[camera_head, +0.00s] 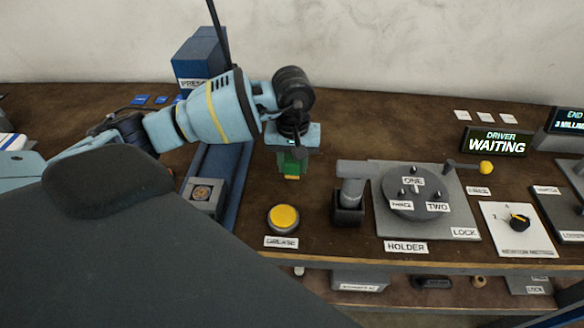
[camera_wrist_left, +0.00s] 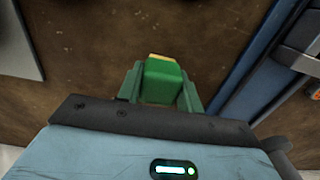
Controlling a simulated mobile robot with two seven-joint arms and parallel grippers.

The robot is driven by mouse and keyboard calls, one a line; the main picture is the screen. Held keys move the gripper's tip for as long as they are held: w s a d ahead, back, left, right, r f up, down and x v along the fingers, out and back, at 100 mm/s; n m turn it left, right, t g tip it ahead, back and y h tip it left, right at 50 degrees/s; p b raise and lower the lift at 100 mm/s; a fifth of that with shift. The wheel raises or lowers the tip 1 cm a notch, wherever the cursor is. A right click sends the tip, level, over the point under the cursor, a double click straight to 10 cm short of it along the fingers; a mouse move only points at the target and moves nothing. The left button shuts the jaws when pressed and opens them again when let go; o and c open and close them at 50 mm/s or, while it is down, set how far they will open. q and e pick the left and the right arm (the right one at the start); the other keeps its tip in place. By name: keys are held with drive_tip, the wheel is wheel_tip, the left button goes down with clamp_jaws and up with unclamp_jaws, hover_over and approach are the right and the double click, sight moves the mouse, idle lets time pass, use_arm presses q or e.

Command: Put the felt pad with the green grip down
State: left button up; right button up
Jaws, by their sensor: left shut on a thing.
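My left gripper (camera_head: 292,160) reaches in from the left and points down over the brown bench. It is shut on the green grip of the felt pad (camera_head: 291,168). In the left wrist view the green grip (camera_wrist_left: 163,80) sits between the two darker green fingers of the left gripper (camera_wrist_left: 160,88). A narrow yellowish edge shows at the far end of the grip; most of the pad's felt face is hidden. I cannot tell whether the pad touches the bench or hangs just above it. My right gripper is not in view.
A yellow-topped button labelled GREASE (camera_head: 284,218) stands in front of the gripper. A dark holder (camera_head: 348,205) and a grey plate with a round turntable (camera_head: 428,232) are to the right. A blue rail (camera_head: 212,172) runs at left. Bare bench (camera_head: 350,125) lies behind and right.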

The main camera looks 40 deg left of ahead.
sight(292, 158)
use_arm(q)
wheel_tip(292, 158, down, 2)
drive_tip(key=shift+f, duration=0.1)
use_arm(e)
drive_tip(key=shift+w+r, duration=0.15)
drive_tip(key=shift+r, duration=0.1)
use_arm(q)
drive_tip(key=shift+f, duration=0.15)
drive_tip(key=o, duration=1)
drive_tip(key=shift+o, duration=0.2)
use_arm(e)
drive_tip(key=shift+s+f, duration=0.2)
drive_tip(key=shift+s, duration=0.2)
use_arm(q)
drive_tip(key=shift+r, duration=0.25)
wheel_tip(292, 158, up, 12)
drive_tip(key=shift+f, duration=0.1)
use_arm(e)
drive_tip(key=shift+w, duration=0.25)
